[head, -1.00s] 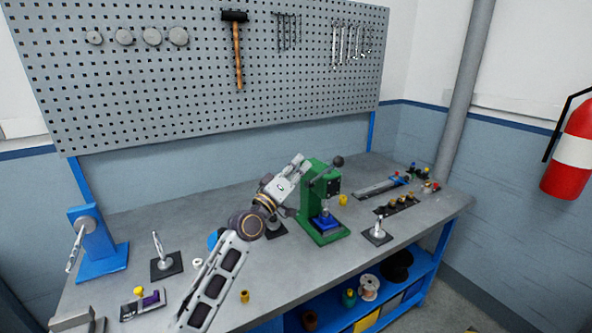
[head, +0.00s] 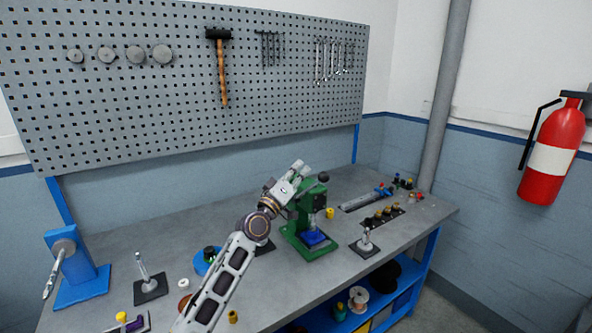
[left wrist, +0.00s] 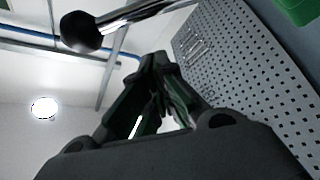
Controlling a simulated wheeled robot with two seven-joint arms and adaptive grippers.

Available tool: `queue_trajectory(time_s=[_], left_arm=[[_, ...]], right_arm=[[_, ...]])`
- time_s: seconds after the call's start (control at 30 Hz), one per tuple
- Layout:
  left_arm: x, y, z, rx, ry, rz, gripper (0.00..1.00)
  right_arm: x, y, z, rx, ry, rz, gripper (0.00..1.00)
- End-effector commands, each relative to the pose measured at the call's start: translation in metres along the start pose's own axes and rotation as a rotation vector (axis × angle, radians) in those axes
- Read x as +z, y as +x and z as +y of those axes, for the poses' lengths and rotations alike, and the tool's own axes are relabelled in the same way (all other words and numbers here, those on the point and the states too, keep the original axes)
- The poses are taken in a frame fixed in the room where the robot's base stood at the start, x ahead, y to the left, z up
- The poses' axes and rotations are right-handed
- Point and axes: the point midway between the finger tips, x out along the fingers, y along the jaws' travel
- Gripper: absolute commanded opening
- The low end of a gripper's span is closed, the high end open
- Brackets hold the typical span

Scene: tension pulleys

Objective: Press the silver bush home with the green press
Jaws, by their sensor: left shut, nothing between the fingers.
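The green press (head: 296,234) stands on the bench with a blue fixture (head: 314,238) at its foot. Its lever ends in a black ball knob (head: 323,177), which is also large at the upper left of the left wrist view (left wrist: 82,32). My left gripper (head: 302,168) is shut and empty, above the press top and just left of the knob. In the left wrist view its fingers (left wrist: 160,68) are together, below and right of the knob and apart from it. I cannot make out the silver bush. My right gripper is not in view.
A silver-posted stand (head: 366,242) is right of the press; another (head: 148,282) stands at the left. A blue bracket (head: 80,280) is at the far left. Strips with small parts (head: 383,214) lie at the right. A pegboard (head: 190,110) rises behind the bench.

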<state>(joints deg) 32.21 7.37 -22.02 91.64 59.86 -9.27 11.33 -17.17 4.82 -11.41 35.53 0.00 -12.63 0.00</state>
Motion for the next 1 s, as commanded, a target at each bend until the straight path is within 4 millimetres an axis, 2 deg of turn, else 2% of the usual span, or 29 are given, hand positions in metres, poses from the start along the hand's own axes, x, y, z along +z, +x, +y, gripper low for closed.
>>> queue_trajectory(time_s=[0.4, 1.0], left_arm=[[0.026, -0.009, 0.001, 0.001, 0.0, 0.002, 0.0], [0.029, -0.011, 0.0, 0.006, 0.009, 0.001, 0.0]], right_arm=[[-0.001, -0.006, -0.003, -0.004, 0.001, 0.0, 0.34], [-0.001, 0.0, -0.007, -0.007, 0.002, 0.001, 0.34]])
